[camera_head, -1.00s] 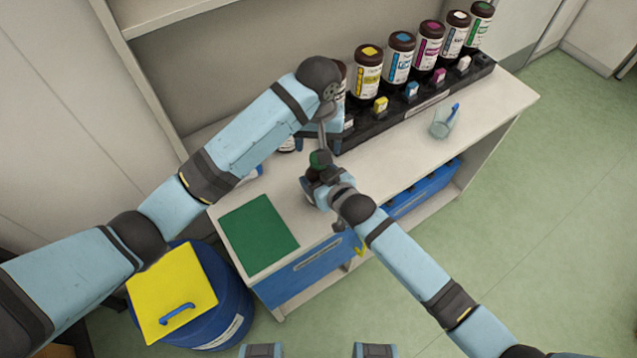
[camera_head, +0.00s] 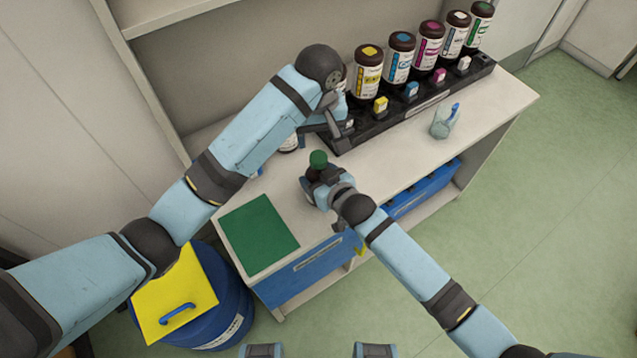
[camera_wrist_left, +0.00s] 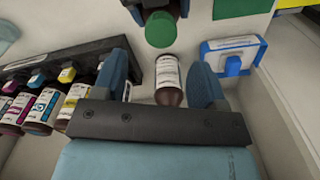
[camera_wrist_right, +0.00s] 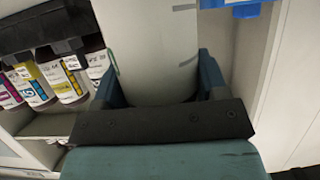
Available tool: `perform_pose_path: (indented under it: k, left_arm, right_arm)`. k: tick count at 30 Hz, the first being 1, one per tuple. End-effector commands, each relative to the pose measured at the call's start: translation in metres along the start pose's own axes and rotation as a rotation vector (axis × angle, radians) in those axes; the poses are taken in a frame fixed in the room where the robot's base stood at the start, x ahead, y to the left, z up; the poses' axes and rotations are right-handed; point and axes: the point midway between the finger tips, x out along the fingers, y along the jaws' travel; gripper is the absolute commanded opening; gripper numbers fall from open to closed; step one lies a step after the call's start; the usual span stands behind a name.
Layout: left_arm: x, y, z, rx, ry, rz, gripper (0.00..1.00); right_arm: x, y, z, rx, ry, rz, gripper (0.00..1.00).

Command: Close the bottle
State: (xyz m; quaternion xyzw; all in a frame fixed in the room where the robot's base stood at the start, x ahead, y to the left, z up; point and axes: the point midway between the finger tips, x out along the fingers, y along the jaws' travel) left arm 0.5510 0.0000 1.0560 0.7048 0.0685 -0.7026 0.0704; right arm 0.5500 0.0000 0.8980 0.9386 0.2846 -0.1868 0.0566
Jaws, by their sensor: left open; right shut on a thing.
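A dark brown bottle (camera_head: 314,174) is in my right gripper (camera_head: 317,183) above the front of the table. A green cap (camera_head: 318,158) sits on the bottle's top; whether it is fully seated I cannot tell. In the left wrist view the cap (camera_wrist_left: 160,30) shows near the top, beyond the fingertips. My left gripper (camera_head: 331,124) is open, holds nothing, and is apart from the cap, behind and above it. In the right wrist view my right fingers (camera_wrist_right: 158,88) flank a large pale surface that I cannot identify for sure.
Several ink bottles (camera_head: 398,62) stand behind a black rack (camera_head: 440,98) with coloured tabs. Another white-labelled bottle (camera_head: 289,144) is partly hidden by my left arm. A glass (camera_head: 440,125) with a blue item, and a green mat (camera_head: 258,234), are on the table (camera_head: 390,150).

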Motion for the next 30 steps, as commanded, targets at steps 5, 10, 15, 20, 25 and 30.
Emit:
perform_pose_path:
  k: [5,10,15,20,25,30]
  left_arm:
    - [0.025,0.002,0.003,-0.001,-0.009,0.005,0.65]
    - [0.047,-0.001,0.002,-0.002,-0.008,-0.004,0.65]
    - [0.063,-0.001,0.001,0.000,-0.003,-0.004,0.65]
    - [0.068,-0.001,0.001,0.001,-0.003,-0.004,0.65]
    - [0.068,-0.001,0.001,0.001,-0.003,-0.003,0.65]
    - [0.068,-0.001,0.001,0.001,-0.003,-0.003,0.40]
  right_arm:
    - [0.000,0.000,0.000,0.000,0.000,0.000,0.00]
    - [0.000,0.000,0.000,0.000,0.000,0.000,0.00]
    - [0.000,0.000,0.000,0.000,0.000,0.000,0.00]
    - [0.000,0.000,0.000,0.000,0.000,0.000,0.00]
    - [0.000,0.000,0.000,0.000,0.000,0.000,0.00]
    - [0.000,0.000,0.000,0.000,0.000,0.000,0.00]
